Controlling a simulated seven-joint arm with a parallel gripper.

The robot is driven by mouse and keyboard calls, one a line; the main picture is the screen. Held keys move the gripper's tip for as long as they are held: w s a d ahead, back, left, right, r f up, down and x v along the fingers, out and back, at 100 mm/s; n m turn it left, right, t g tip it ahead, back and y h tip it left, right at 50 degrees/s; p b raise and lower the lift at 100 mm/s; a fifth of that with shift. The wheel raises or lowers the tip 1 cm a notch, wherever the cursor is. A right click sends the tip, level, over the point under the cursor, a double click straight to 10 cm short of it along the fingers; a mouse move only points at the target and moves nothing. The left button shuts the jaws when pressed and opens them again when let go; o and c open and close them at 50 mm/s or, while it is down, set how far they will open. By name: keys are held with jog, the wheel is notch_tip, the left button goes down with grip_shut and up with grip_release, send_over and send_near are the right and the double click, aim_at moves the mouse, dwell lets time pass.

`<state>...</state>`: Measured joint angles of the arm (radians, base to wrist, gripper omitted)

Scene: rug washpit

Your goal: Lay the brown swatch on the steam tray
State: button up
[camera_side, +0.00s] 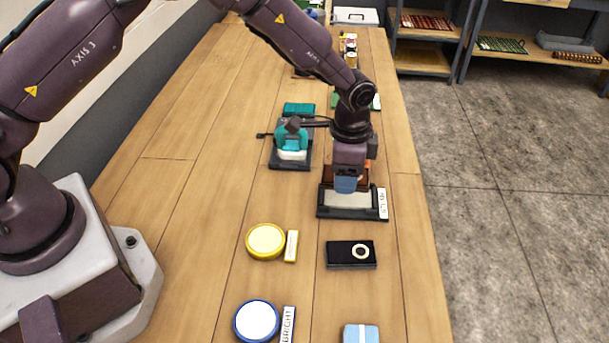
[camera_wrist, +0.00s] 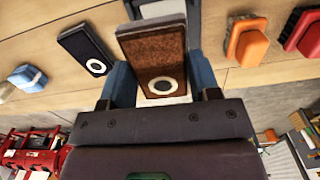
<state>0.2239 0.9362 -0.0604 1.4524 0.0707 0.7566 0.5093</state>
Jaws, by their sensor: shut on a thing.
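My gripper (camera_side: 347,186) is shut on the brown swatch (camera_wrist: 153,48), with its blue fingers on either side. In the wrist view the swatch is a flat brown, speckled block with a dark edge and a white ring. In the side view it is mostly hidden by the gripper, with some brown (camera_side: 362,184) showing. The steam tray (camera_side: 345,213) is a black frame with a pale bed and a white label, directly below the gripper. I cannot tell whether the swatch touches the bed. Part of the tray's pale bed (camera_wrist: 163,9) shows behind the swatch in the wrist view.
A black swatch with a pale ring (camera_side: 350,254) lies in front of the tray. A yellow round dish (camera_side: 266,241), a blue-rimmed dish (camera_side: 256,321) and a light blue block (camera_side: 361,334) are nearer. A teal device (camera_side: 291,143) stands behind left. The table's left side is clear.

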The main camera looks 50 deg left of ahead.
aim_at(348, 197)
jog(key=shift+w+d+r, duration=0.15)
jog(key=shift+w+r, duration=0.6)
jog(key=shift+w, duration=0.15)
jog(key=shift+s, duration=0.15)
jog(key=shift+f, duration=2.85)
jog(key=shift+f, duration=0.45)
jog(key=o, duration=1.3)
jog(key=shift+c, duration=0.2)
jog(key=shift+r, duration=3.5)
